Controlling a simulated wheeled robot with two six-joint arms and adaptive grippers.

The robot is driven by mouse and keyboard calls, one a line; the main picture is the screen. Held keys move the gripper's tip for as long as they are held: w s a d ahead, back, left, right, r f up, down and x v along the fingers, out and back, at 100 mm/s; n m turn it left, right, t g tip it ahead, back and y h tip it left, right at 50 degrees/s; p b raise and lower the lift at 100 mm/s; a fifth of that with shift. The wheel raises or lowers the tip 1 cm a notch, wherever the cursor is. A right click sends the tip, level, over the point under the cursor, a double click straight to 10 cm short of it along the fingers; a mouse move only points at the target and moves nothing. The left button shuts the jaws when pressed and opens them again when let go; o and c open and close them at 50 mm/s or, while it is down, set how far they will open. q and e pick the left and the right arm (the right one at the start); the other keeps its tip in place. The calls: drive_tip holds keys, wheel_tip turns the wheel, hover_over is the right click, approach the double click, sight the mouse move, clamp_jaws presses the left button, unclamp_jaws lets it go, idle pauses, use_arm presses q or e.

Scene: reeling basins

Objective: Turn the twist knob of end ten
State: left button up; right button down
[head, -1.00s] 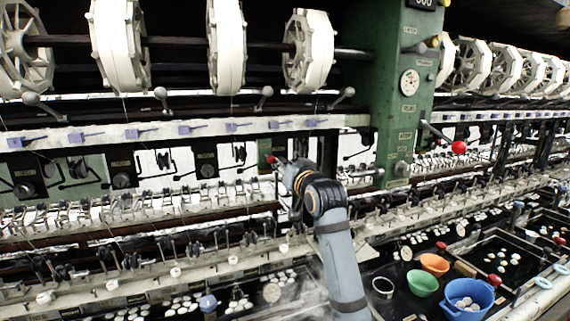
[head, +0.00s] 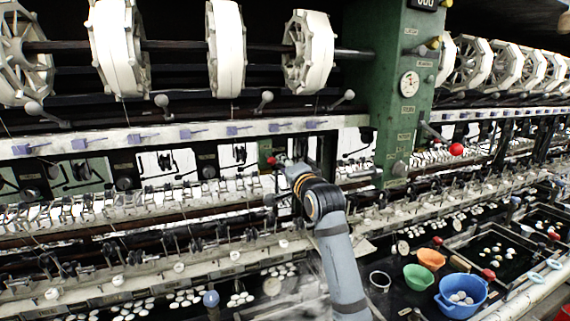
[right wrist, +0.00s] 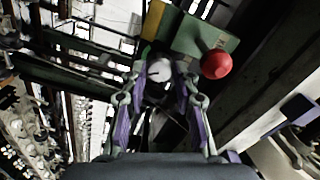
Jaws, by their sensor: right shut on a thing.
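In the right wrist view a round pale-grey twist knob (right wrist: 160,69) sits at the middle, between my right gripper's fingertips (right wrist: 161,78). The purple-padded fingers stand on either side of the knob and are closed on it. A green panel (right wrist: 197,36) is behind it, with a red ball (right wrist: 216,63) just to the right. In the head view my right gripper (head: 283,164) reaches into the machine left of the green column, and the arm hides most of it and the knob. The red ball (head: 271,160) shows beside it. My left gripper is not in view.
The green column (head: 392,95) with a gauge stands right of my arm, with a red-ended lever (head: 456,149). White reels (head: 309,50) hang above. Blue (head: 449,304), green (head: 417,284) and orange bowls (head: 431,265) stand at the lower right. Thread guides (head: 120,205) line the left.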

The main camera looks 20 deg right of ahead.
drive_tip(key=shift+m+p, duration=1.05)
drive_tip(key=shift+m, duration=2.55)
drive_tip(key=c, duration=1)
unclamp_jaws()
